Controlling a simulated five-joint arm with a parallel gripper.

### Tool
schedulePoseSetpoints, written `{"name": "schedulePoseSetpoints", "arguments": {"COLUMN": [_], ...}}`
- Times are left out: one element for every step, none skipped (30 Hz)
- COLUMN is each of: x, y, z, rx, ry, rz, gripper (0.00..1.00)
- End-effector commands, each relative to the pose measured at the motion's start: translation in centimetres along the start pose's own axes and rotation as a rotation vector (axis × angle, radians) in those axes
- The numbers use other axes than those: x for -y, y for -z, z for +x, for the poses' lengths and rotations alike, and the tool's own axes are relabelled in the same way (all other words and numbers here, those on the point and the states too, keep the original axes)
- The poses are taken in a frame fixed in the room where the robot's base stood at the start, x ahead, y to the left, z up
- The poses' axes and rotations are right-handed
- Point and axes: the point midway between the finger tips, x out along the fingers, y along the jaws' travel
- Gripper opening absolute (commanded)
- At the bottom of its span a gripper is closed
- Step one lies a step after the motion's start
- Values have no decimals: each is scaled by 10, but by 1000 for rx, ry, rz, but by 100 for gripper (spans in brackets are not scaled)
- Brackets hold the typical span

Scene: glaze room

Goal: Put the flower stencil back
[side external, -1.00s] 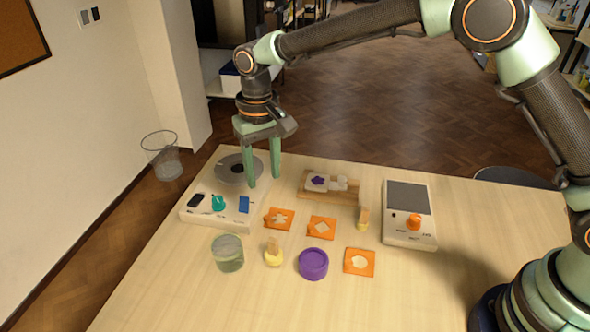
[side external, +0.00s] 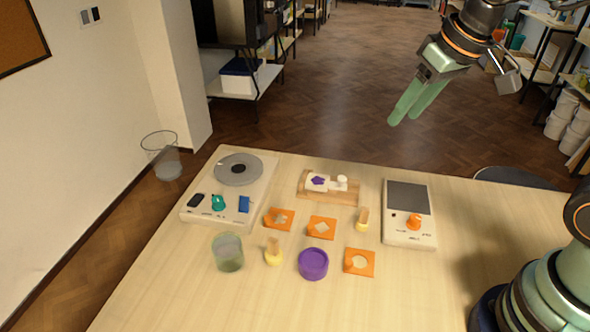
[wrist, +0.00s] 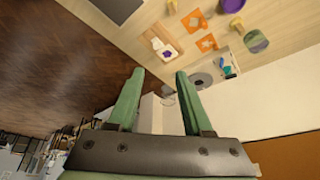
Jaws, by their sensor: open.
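Three orange square stencils lie flat on the table: a left one (side external: 289,214), a middle one (side external: 313,234) with a diamond-like opening, and a right one (side external: 369,269) with a rounder opening. The opening shapes are small, so I cannot tell surely which is the flower. A small purple flower shape (side external: 318,180) shows on a white piece on the wooden board (side external: 345,199) behind them. My gripper (side external: 404,119) is open and empty, high in the air beyond the table's back edge. In the wrist view its fingers (wrist: 160,72) are apart with nothing between them.
A turntable unit (side external: 265,172) stands at the left, and a scale-like device (side external: 398,236) with an orange knob at the right. A glass jar (side external: 228,253), purple round pot (side external: 313,264) and two yellow-based stampers (side external: 273,256) (side external: 362,222) stand between. The front table is clear.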

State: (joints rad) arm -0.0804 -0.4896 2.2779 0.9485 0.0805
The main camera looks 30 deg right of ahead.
Motion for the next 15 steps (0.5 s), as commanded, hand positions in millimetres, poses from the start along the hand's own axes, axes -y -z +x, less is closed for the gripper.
{"name": "schedulePoseSetpoints", "arguments": {"x": [-8,-11,-15,-18,-20,-22,-24,-25,-26,-26,-27,-27,-27,-27,-27], "y": [-10,-15,-22,-26,-29,-33,-36,-38,-39,-40,-41,-42,-42,-42,-42], "z": [-3,-4,-4,-4,-4,-4,-4,-4,-4,-3,-3,-3,-3,-3,-3], "rx": [-27,-38,-50,-58,-66,-74,-80,-83,-87,-89,-89,-89,-89,-89,-88], "ry": [-7,-11,-15,-19,-22,-25,-27,-29,-30,-31,-32,-32,-32,-32,-32], "rz": [3,2,-1,-1,-3,-5,-5,-6,-7,-7,-8,-8,-8,-8,-8], "gripper": [50,50,50,50,50,50,50,50,50,50,50,50,50,50,50]}}
